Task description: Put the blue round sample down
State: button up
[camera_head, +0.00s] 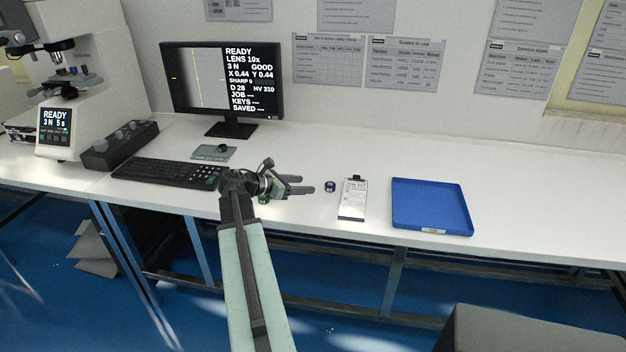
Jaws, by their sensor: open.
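The blue round sample (330,186) is a small dark blue disc on the white bench, between my gripper and the clipboard. My gripper (309,185) is at the end of my arm, low over the bench, its two fingers pointing right toward the sample. The fingers are apart with nothing seen between them. The sample lies just beyond the fingertips and looks apart from them. How high the fingers are above the bench is hard to tell.
A keyboard (168,173), a small grey plate with a green item (214,152), a monitor (222,80) and a hardness tester (75,85) stand left. The right bench is clear.

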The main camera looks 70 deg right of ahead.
aim_at(330, 184)
jog(key=shift+w+a, duration=0.1)
jog(key=shift+o, duration=0.4)
jog(key=shift+r, duration=0.15)
jog(key=s+d+p, duration=0.1)
jog(key=d+t+y+p, duration=0.1)
jog(key=p, duration=0.1)
jog(key=s+d+r+y+p, duration=0.1)
jog(key=d+p, duration=0.1)
jog(key=shift+s+t, duration=0.3)
jog(key=shift+s+d+f, duration=0.1)
jog(key=shift+d+f, duration=0.1)
jog(key=shift+f, duration=0.3)
jog(key=shift+b+x, duration=0.9)
jog(key=shift+x, duration=0.25)
jog(key=b+x, duration=0.1)
jog(key=x, duration=0.1)
jog(key=b+x, duration=0.2)
jog(key=shift+s+f, duration=0.1)
jog(key=shift+f, duration=0.3)
jog(key=shift+s+d+f, duration=0.1)
jog(key=shift+s+d, duration=0.1)
jog(key=shift+s, duration=0.05)
grip_shut()
